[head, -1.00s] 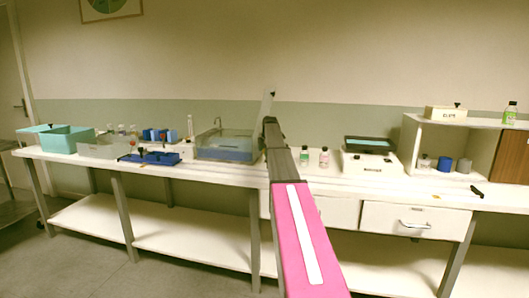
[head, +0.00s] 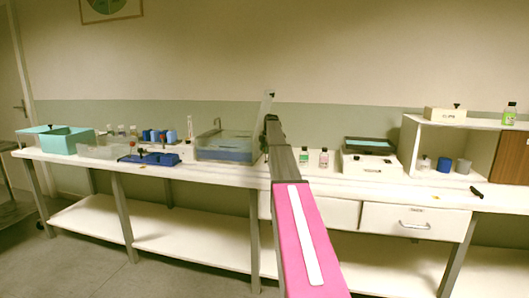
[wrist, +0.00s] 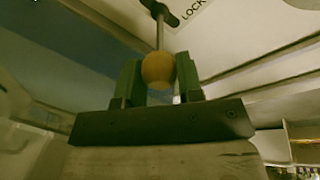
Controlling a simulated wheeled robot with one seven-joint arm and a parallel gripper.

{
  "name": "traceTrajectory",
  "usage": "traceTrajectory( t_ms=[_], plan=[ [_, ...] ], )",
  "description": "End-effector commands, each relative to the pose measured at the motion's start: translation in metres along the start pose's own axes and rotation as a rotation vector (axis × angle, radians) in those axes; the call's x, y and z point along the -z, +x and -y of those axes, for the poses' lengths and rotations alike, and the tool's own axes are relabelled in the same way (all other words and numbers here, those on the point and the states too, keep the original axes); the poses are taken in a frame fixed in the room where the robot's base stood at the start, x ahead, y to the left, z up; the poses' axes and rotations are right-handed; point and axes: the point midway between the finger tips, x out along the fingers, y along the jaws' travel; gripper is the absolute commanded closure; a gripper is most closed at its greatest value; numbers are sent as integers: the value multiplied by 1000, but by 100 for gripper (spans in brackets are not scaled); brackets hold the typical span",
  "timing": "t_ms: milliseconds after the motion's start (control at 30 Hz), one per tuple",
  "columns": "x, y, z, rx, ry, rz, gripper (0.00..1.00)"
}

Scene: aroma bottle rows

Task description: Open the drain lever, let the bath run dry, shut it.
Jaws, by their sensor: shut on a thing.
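The bath is a clear-walled tank (head: 226,137) on the bench, with blue showing low inside it and a tap at its back. The drain lever shows in the wrist view as a thin metal rod (wrist: 160,34) ending in an orange-yellow ball knob (wrist: 158,68). My gripper (wrist: 158,78) has its two dark green fingers closed on the knob, one on each side. A label reading LOCK (wrist: 190,10) lies beside the rod's far end. In the head view my arm hides the lever and fingertips, just right of the bath.
Two small bottles (head: 313,157) and a white scale-like box (head: 370,162) stand right of my arm. A blue tray (head: 150,159), a clear bin (head: 103,150) and a teal box (head: 68,140) stand left of the bath. A shelf unit (head: 408,140) is at the right.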

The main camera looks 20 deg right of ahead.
Motion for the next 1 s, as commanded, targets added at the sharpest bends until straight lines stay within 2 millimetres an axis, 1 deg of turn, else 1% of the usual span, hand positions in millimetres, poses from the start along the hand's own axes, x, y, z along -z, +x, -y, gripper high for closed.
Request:
traceTrajectory(
  t_ms=[33,400,700,1000],
  plan=[
    [-8,-2,-11,-14,-3,10,100],
    [-30,1,-30,-16,-3,11,100],
    [-40,7,-39,-15,-3,10,98],
    [-44,10,-42,-15,-3,10,99]
  ],
)
